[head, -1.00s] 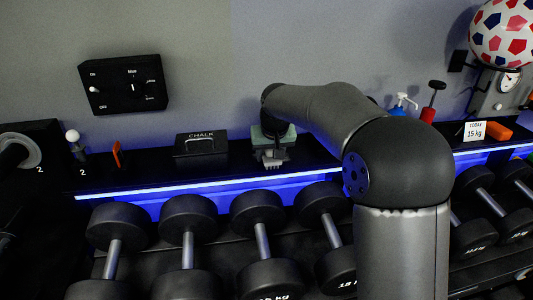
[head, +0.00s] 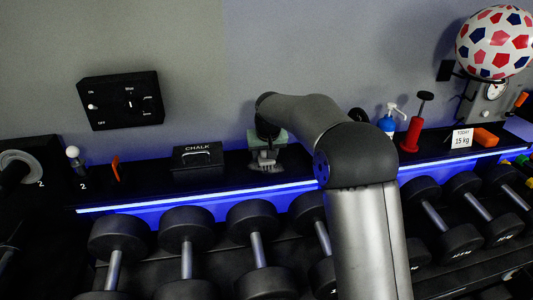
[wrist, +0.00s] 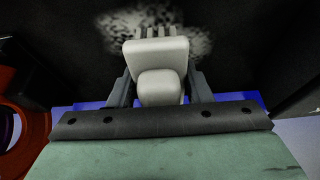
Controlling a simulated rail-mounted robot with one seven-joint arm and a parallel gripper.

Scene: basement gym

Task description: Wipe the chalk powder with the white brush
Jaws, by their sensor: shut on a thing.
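The white brush (wrist: 157,55) is held between the dark fingers of my gripper (wrist: 160,88) in the wrist view, its bristles pointing away toward the shelf. A speckled whitish patch of chalk powder (wrist: 112,24) lies on the black surface around and beyond the bristles. In the head view my gripper (head: 266,146) is low over the black shelf, right of the chalk box, with the pale brush (head: 265,166) under it. Whether the bristles touch the surface is hard to tell. The powder is barely visible in the head view.
The black chalk box (head: 197,156) stands left of my gripper. A blue pump bottle (head: 388,124), a red-bodied pump (head: 412,134) and a "15 kg" card (head: 462,139) stand right. Dumbbells (head: 257,228) line the rack below the lit shelf edge. A ball (head: 494,42) sits upper right.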

